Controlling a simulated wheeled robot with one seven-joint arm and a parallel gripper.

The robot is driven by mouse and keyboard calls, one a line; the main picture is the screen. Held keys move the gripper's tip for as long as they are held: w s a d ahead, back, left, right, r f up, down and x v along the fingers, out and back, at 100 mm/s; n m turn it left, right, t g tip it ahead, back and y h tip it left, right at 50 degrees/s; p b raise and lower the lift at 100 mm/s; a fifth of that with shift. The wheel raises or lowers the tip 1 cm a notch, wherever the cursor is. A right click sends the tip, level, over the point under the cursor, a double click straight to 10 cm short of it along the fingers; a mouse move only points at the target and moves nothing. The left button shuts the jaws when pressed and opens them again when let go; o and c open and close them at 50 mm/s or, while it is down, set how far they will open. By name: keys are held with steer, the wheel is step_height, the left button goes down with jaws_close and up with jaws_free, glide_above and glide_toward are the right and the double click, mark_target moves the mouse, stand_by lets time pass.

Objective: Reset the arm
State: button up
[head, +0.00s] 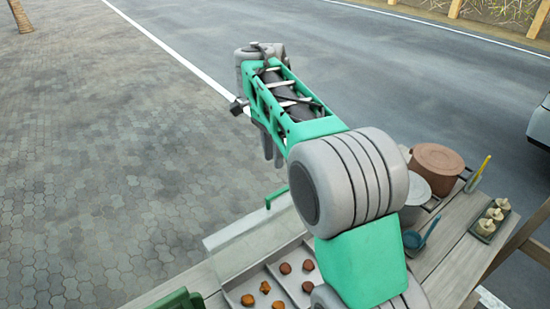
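My green and grey arm (365,260) rises from the bottom of the head view and reaches up and to the left. My gripper (272,150) hangs at the left side of the arm, pointing down, above the far edge of the wooden table. It is small and partly hidden behind the green forearm. I cannot tell how far apart its fingers are, and I see nothing held in it.
The wooden table (452,262) bears a tray (258,282) with several brown and orange pieces. A brown pot (437,168), a grey pot (419,201), a blue ladle (424,236) and a dark tray of pale items (484,232) stand right of my arm. Pavement beyond is clear.

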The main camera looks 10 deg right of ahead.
steer(key=s+d+f+n+t+b, duration=0.2)
steer(key=s+d+n+t, duration=0.15)
steer(key=s+n, duration=0.55)
steer(key=s+a+f+n+t, duration=0.1)
steer(key=s+f+n, duration=0.3)
steer(key=s, duration=0.5)
step_height(320, 180, down, 2)
steer(key=shift+a+t+y, duration=0.3)
steer(key=shift+a+t, duration=0.05)
steer(key=shift+a, duration=0.35)
steer(key=shift+o, duration=0.3)
